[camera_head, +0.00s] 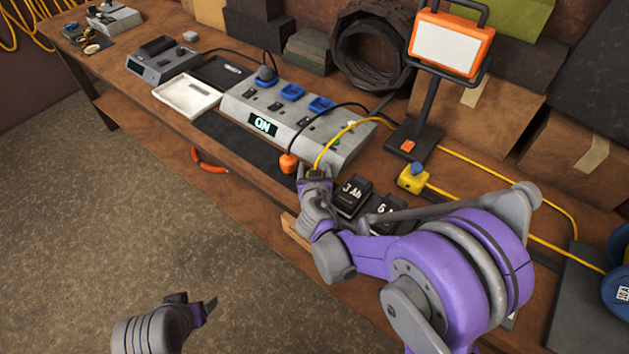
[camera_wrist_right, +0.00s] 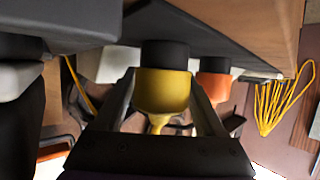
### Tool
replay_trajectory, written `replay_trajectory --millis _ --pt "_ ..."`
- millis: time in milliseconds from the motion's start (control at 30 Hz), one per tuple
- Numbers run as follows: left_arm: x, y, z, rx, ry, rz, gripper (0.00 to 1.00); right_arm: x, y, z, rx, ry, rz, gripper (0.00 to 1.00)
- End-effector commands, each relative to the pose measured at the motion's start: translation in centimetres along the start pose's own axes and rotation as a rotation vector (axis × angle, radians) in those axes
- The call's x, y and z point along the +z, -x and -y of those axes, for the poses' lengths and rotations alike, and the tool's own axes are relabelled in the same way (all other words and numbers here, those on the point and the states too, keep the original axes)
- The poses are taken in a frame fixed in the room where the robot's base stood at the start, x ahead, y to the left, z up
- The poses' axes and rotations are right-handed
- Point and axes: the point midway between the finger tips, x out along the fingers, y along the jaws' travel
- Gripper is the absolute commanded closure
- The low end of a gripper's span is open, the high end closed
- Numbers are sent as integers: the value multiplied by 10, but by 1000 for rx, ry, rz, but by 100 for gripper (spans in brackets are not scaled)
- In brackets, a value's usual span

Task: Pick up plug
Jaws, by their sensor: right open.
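My right gripper (camera_head: 314,172) is at the front edge of the bench, just in front of the power station (camera_head: 343,150). In the right wrist view a yellow plug (camera_wrist_right: 163,92) with a black end sits between the open fingers (camera_wrist_right: 165,105). Whether a finger touches it is unclear. In the head view this plug is hidden behind the gripper, where a yellow cord (camera_head: 325,149) leads in. An orange plug (camera_head: 288,163) is just left of the gripper; it also shows in the wrist view (camera_wrist_right: 214,90). My left gripper (camera_head: 195,305) is low over the floor, apparently empty, away from the bench.
Black battery packs (camera_head: 352,194) lie right of the gripper. A work lamp (camera_head: 447,42) stands behind, beside a yellow connector (camera_head: 413,178) with a blue plug. A white tray (camera_head: 187,95) and a grey device (camera_head: 160,62) are further left. Cords cross the bench top.

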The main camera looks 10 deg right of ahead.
Motion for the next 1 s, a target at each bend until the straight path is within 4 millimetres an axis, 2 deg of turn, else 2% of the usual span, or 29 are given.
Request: replay_trajectory --millis 100,133,500,767,867,1000 --pt "-1 1 0 0 0 0 28 -1 1 0 0 0 0 28" --pt "-1 1 0 0 0 0 28 -1 1 0 0 0 0 31" --pt "-1 1 0 0 0 0 28 -1 1 0 0 -1 0 98" --pt "-1 1 0 0 0 -1 28 -2 2 0 0 -1 0 100" --pt "-3 3 0 0 0 -2 28 -11 5 0 -1 -1 -1 100" --pt "-7 8 0 0 0 -6 28 -35 15 0 -1 -1 -1 100"
